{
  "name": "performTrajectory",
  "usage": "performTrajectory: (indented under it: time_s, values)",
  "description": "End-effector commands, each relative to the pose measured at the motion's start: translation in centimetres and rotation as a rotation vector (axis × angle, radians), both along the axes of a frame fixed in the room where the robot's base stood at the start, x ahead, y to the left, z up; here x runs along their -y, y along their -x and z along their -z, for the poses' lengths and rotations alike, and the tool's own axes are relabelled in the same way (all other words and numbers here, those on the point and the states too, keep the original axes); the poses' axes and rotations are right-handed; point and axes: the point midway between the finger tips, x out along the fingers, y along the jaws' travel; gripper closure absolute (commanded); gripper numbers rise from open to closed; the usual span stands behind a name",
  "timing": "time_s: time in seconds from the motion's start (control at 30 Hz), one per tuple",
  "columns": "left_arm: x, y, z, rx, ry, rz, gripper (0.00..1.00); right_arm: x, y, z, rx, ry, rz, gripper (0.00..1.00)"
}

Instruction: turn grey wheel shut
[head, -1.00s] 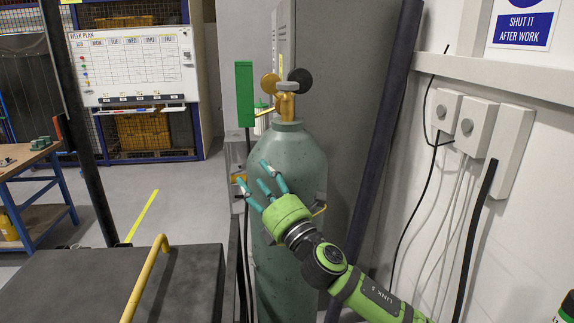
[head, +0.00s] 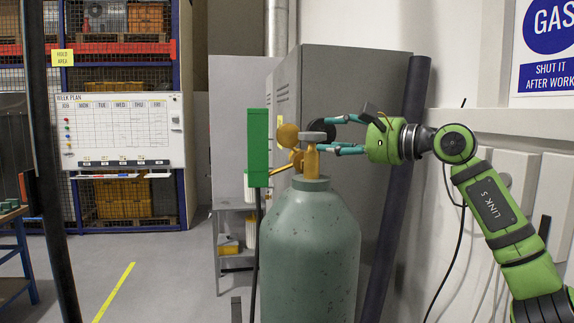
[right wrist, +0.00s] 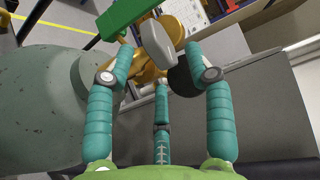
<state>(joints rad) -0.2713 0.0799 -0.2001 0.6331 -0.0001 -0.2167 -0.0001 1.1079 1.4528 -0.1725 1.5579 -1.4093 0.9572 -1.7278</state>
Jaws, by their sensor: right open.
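The grey wheel (head: 313,136) sits on the brass valve (head: 311,160) at the top of the green gas cylinder (head: 310,245). In the right wrist view the grey wheel (right wrist: 158,45) lies ahead, between the tips of the outer fingers. My right gripper (head: 330,135) is open, coming in level from the right. Its fingertips are at the wheel's right side, one above and one below in the head view. It also shows in the right wrist view (right wrist: 160,60). I cannot tell whether any finger touches the wheel. My left gripper is not in view.
A brass round gauge (head: 287,136) and a black one (right wrist: 183,76) sit close by the wheel. A green upright block (head: 258,148) stands left of the valve. A grey cabinet (head: 360,90) is behind, and a white wall with a sign (head: 550,75) is on the right.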

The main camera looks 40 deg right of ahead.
Motion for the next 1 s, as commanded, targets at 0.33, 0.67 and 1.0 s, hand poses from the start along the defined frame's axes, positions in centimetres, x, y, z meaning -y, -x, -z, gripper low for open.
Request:
performTrajectory:
  time_s: [0.33, 0.67, 1.0]
  values:
    - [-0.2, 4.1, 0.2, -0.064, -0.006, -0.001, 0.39, -0.4, -1.8, 1.0, 0.004, -0.001, 0.0, 0.47]
    - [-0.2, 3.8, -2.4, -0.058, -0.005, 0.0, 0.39, -1.4, -6.1, 1.2, 0.005, -0.001, 0.0, 0.47]
    - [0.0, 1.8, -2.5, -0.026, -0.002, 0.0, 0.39, -1.6, -6.7, 1.5, 0.005, 0.0, 0.001, 0.47]
